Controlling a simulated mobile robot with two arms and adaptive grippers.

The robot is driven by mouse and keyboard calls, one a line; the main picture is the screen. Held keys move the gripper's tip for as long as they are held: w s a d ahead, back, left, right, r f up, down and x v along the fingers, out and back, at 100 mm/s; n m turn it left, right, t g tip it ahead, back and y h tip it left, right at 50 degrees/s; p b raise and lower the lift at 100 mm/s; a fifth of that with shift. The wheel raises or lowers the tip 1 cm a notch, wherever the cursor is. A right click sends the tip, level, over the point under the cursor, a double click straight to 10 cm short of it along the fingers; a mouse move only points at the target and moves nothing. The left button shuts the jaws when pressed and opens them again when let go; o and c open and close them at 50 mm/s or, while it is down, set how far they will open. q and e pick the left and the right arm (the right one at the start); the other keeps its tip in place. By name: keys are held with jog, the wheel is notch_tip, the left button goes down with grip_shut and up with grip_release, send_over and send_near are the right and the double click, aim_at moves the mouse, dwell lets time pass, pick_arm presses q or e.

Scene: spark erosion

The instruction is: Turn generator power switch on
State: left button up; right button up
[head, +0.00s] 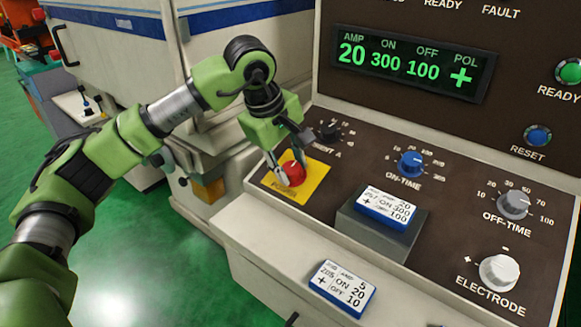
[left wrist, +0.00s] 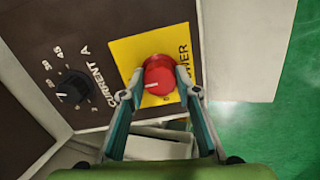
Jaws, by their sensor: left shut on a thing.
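The generator power switch is a red round knob (head: 293,172) on a yellow plate (head: 314,179) marked POWER, at the left end of the dark control panel. My left gripper (head: 290,174) is shut on the red knob, with a finger on either side of it. In the left wrist view the knob (left wrist: 159,76) sits between the fingertips, and a white mark shows on its face. The display (head: 411,64) is lit green and reads 20, 300, 100 and a plus sign. My right gripper is not in view.
A black current knob (head: 328,131), a blue ON-TIME knob (head: 411,164), a grey OFF-TIME knob (head: 513,204) and a white ELECTRODE knob (head: 499,273) line the panel. A blue-edged card (head: 387,207) lies on a grey block. Another card (head: 342,287) lies on the front ledge.

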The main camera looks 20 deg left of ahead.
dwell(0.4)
pick_arm(q)
jog(key=o, duration=1.1)
jog(key=shift+r, duration=0.15)
jog(key=v, duration=1.1)
jog(key=shift+r, duration=0.4)
jog(key=shift+s+a, duration=0.1)
